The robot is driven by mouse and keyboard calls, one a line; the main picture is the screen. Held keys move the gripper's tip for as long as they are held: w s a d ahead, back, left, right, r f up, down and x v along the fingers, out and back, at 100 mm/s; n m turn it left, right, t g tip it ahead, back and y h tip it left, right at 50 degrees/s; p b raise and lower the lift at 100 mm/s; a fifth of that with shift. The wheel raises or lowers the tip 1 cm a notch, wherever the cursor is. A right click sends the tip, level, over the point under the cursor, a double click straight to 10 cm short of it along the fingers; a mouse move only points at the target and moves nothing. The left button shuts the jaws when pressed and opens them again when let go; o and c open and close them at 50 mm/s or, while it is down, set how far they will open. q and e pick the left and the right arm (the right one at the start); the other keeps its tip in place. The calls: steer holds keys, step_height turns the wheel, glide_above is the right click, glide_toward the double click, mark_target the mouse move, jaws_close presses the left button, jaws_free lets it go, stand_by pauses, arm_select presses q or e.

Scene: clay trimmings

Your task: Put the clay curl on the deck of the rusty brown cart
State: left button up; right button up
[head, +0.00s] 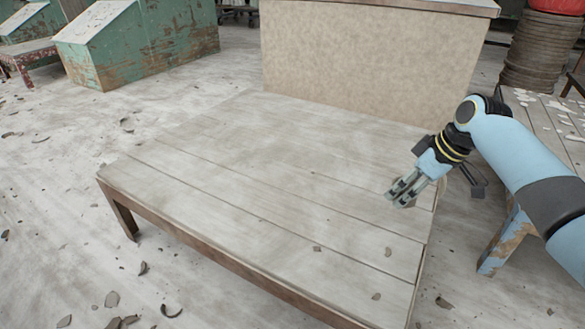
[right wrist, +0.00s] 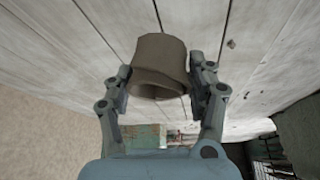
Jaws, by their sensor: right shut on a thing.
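The clay curl (right wrist: 160,66) is a grey-brown, rolled, hollow piece between the two fingers of my right gripper (right wrist: 160,80) in the right wrist view. The right gripper is shut on it. In the head view the right gripper (head: 403,190) is over the right part of the pale plank table, and the curl is mostly hidden by the fingers. I cannot make out a rusty brown cart for certain. A dark, low, wheeled thing (head: 237,13) at the top edge is too small to identify. My left gripper is not in view.
The plank table (head: 230,180) is mostly bare, with a few small chips near its front right. A beige block (head: 370,65) stands behind it. A blue-legged table (head: 545,115) with pale scraps is at the right. Green bins (head: 140,45) stand at the back left. Shards litter the floor.

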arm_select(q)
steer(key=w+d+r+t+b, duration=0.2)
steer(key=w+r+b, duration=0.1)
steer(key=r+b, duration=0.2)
arm_select(e)
glide_above(346, 247)
steer(key=s+d, duration=0.1)
step_height(346, 247, down, 8)
steer(key=shift+r, duration=0.1)
step_height(346, 247, down, 3)
steer(key=shift+f+b, duration=0.1)
steer(key=shift+b, duration=0.95)
steer(key=shift+f, duration=0.2)
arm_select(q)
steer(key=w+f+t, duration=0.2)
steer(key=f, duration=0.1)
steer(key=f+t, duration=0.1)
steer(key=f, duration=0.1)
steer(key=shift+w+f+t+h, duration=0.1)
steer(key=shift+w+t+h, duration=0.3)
arm_select(e)
steer(key=shift+f, duration=0.1)
steer(key=o, duration=1.2)
